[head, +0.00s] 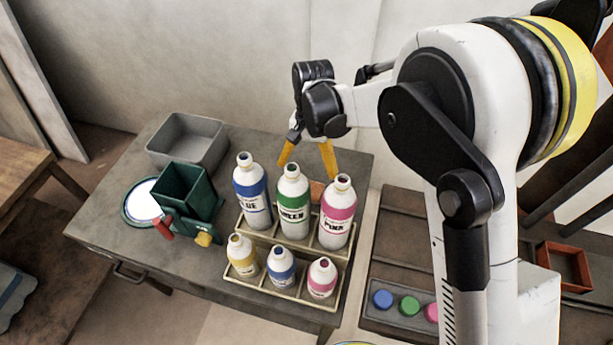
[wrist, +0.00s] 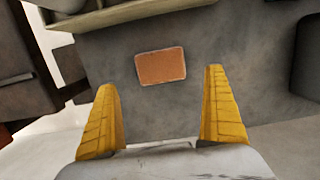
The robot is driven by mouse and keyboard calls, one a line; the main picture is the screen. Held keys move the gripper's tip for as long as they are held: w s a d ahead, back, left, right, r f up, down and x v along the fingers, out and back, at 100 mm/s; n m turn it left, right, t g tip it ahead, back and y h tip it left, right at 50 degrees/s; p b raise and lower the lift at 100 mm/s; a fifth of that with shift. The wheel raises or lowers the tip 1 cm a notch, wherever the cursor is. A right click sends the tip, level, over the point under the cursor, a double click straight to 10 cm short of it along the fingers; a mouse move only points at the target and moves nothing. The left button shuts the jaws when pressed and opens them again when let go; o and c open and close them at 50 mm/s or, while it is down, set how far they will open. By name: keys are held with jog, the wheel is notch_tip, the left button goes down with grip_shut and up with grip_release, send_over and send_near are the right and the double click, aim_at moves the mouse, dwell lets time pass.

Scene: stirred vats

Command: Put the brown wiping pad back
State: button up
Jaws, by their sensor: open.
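The brown wiping pad (wrist: 161,67) lies flat on the grey table, seen whole in the wrist view, ahead of and between my fingertips. In the head view a part of the pad (head: 317,190) shows behind the bottles, the rest hidden by them. My gripper (head: 309,169) is open, with its yellow fingers spread and pointing down over the back of the table. In the wrist view my gripper (wrist: 163,95) has nothing between its fingers, and the pad is apart from them.
A rack (head: 264,245) holds blue, green and pink bottles in front of the pad. A grey bin (head: 187,137), a green container (head: 186,188) and a white round dish (head: 143,203) stand left. A red tray (head: 566,262) and coloured buttons (head: 409,305) are at right. The wall is close behind.

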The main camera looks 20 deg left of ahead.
jog(key=r, duration=0.2)
jog(key=r+p, duration=0.1)
jog(key=shift+w+r, duration=0.3)
jog(key=d+r+t+y, duration=0.1)
jog(key=d+r+t, duration=0.1)
jog(key=d+r, duration=0.65)
jog(key=d+r+t, duration=0.2)
jog(key=d+r, duration=0.4)
jog(key=d, duration=0.5)
jog(key=s+d+r+t, duration=0.1)
jog(key=s+d+t, duration=0.1)
jog(key=s+d, duration=0.3)
jog(key=s+d+r+m+t, duration=0.1)
jog(key=s+d+t, duration=0.2)
jog(key=d, duration=1.1)
jog(key=s, duration=0.3)
jog(key=shift+s+d+r+h, duration=0.15)
jog(key=shift+s+r+h, duration=0.1)
jog(key=shift+h, duration=0.15)
